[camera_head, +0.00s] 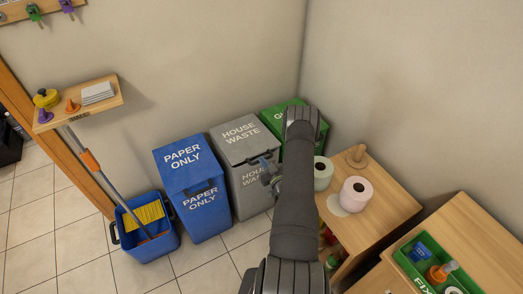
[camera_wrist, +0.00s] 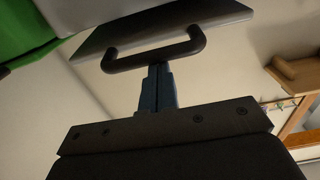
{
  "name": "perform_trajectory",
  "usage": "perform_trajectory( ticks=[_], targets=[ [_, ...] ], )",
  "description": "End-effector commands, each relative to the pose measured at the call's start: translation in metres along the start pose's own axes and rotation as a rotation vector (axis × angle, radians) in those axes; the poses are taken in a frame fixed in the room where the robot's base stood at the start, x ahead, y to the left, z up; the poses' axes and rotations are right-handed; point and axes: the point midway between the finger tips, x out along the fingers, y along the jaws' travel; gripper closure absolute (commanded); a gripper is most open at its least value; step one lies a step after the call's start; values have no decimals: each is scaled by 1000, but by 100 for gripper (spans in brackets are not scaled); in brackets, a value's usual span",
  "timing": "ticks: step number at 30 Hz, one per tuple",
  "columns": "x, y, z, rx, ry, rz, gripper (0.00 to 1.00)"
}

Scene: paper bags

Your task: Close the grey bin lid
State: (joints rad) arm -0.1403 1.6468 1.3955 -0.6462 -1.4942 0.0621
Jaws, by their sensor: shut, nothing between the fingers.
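The grey bin (camera_head: 252,190) stands between a blue bin and a green bin and is marked HOUSE WASTE. Its grey lid (camera_head: 238,136) lies over the top. Whether a gap remains under the lid's front edge is too small to tell. In the wrist view the grey lid (camera_wrist: 165,25) shows as a thin panel at the top with a dark bar handle (camera_wrist: 150,59). My gripper (camera_head: 266,171) is at the front edge of the lid. Its closed blue fingers (camera_wrist: 158,72) reach up to the handle, touching or very near it, and hold nothing.
The blue PAPER ONLY bin (camera_head: 188,190) is close on the left. The green bin (camera_head: 278,119) is on the right, partly behind my arm. A wooden table (camera_head: 390,200) with paper rolls (camera_head: 355,193) stands right of my arm. A blue mop bucket (camera_head: 147,243) is at the left.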

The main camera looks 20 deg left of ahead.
Motion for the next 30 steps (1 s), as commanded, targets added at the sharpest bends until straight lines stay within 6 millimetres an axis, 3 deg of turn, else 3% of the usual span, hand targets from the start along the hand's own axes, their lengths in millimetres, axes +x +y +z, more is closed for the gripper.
perform_trajectory(
  ticks=[4, 12, 30],
  targets=[
    [-3, 0, 24, 0, -1, 0, 100],
    [-4, 0, 47, 1, -6, 0, 100],
    [-6, 0, 51, 3, -9, 4, 100]
  ],
)
